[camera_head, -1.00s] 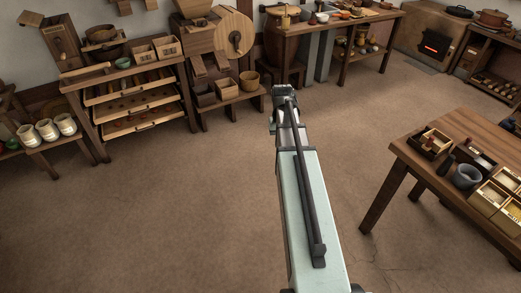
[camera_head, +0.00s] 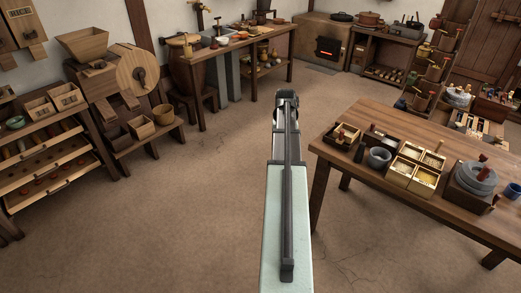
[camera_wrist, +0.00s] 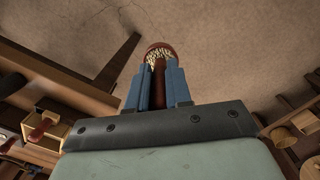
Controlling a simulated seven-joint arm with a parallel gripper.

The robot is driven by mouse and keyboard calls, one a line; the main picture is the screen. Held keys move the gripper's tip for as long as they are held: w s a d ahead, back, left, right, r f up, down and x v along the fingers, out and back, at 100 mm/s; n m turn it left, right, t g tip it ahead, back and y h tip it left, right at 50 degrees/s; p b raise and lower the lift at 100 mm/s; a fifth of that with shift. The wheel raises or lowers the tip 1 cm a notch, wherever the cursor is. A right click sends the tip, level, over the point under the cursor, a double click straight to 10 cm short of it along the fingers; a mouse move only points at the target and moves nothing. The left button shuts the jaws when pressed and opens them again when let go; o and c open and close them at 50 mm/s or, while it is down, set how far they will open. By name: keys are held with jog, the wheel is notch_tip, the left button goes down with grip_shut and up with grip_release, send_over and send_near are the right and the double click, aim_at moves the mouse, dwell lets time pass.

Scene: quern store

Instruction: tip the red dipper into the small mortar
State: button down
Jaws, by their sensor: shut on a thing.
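In the wrist view the two blue fingers of my gripper (camera_wrist: 157,92) are shut on the red dipper (camera_wrist: 158,68). The dipper's round bowl extends past the fingertips and holds pale grains. In the head view my gripper (camera_head: 287,97) is at the far end of my arm, over the floor left of the table; the dipper cannot be made out there. A small grey mortar (camera_head: 378,158) stands on the right-hand table, near its left front edge, to the right of my gripper. The mortar's inside looks dark.
The wooden table (camera_head: 425,200) also bears a box with a red-handled thing (camera_head: 344,136), grain boxes (camera_head: 401,171) right of the mortar, a stone quern (camera_head: 474,179) and a blue cup (camera_head: 513,190). The floor (camera_head: 210,215) left of the table is open.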

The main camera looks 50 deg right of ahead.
jog(key=s+d+r+m, duration=0.1)
jog(key=s+d+r, duration=0.2)
jog(key=s+d, duration=1.2)
jog(key=s+d+r+m, duration=0.1)
jog(key=s+d+r, duration=0.1)
jog(key=s+d, duration=1.3)
jog(key=shift+s+a+f+g+h, duration=0.1)
jog(key=shift+a+f+g+h, duration=0.5)
jog(key=shift+a+h, duration=0.85)
jog(key=shift+s+a+f+g+h, duration=0.15)
jog(key=shift+a+f+g+h, duration=0.45)
jog(key=shift+h, duration=1.4)
jog(key=shift+s+a+f+g+h, duration=0.1)
jog(key=shift+a+f+g+h, duration=0.2)
jog(key=shift+a+f+h, duration=1.15)
jog(key=shift+d+r+h, duration=0.2)
jog(key=shift+r+h, duration=0.2)
jog(key=shift+r, duration=0.05)
jog(key=s+d+r+t+y, duration=0.1)
jog(key=d+r+t+y, duration=0.2)
jog(key=y, duration=0.7)
jog(key=shift+s+d+r+t, duration=0.3)
jog(key=shift+d+r+t, duration=0.1)
jog(key=shift+d+r, duration=0.4)
